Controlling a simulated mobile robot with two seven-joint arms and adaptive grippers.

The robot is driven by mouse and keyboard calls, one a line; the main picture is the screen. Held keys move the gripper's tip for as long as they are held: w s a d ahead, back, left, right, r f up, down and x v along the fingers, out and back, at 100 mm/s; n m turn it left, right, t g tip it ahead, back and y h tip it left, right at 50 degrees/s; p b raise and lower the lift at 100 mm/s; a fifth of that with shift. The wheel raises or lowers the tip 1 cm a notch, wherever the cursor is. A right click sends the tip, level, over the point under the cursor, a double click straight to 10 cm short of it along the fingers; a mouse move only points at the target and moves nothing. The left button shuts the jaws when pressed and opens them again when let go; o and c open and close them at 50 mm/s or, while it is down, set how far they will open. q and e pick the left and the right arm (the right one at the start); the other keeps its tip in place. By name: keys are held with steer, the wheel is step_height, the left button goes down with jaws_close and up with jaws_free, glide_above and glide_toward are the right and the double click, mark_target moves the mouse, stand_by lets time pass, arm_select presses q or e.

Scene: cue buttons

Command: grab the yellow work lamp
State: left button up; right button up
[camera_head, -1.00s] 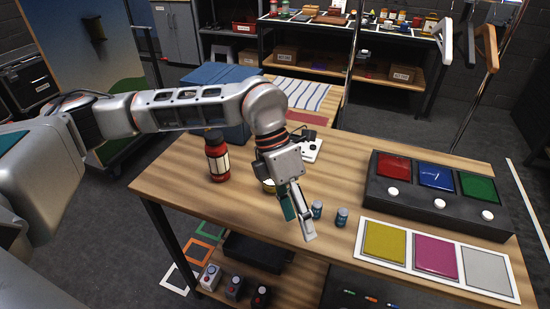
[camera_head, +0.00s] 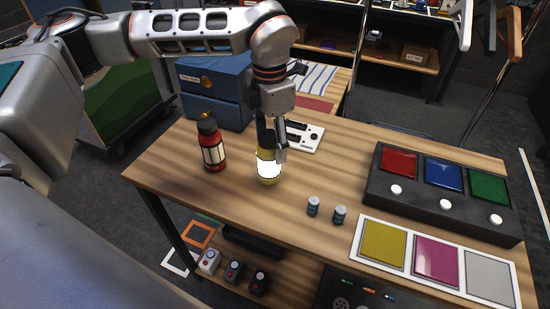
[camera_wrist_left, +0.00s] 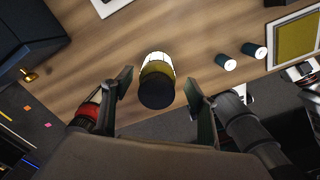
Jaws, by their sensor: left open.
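The yellow work lamp (camera_head: 268,163) stands upright on the wooden table, with a glowing white band and a dark top. In the left wrist view the lamp (camera_wrist_left: 156,75) is seen from above, just ahead of and roughly between the fingers. My left gripper (camera_head: 271,140) is at the lamp's upper part, partly covering it in the head view. Its fingers (camera_wrist_left: 157,92) are spread apart, with visible gaps to the lamp on both sides. My right gripper is in neither view.
A red lamp (camera_head: 211,147) stands left of the yellow one. Two small blue-grey cans (camera_head: 313,206) are to the right front. A black box with coloured buttons (camera_head: 437,203) and a panel of colour squares (camera_head: 432,254) fill the table's right side. A white device (camera_head: 305,135) lies behind.

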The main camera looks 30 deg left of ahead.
mark_target(269, 162)
arm_select(q)
steer(key=shift+s+a+f, duration=0.1)
steer(key=shift+s+f, duration=0.1)
steer(key=shift+f, duration=0.7)
steer(key=shift+w+a+f+p, duration=0.1)
steer(key=shift+f+p, duration=0.15)
steer(key=shift+f, duration=1.15)
steer(key=shift+a+f+p, duration=0.1)
steer(key=shift+f+p, duration=0.15)
steer(key=shift+f, duration=1.1)
steer(key=c, duration=1.4)
steer(key=shift+c, duration=0.4)
steer(key=shift+r, duration=0.15)
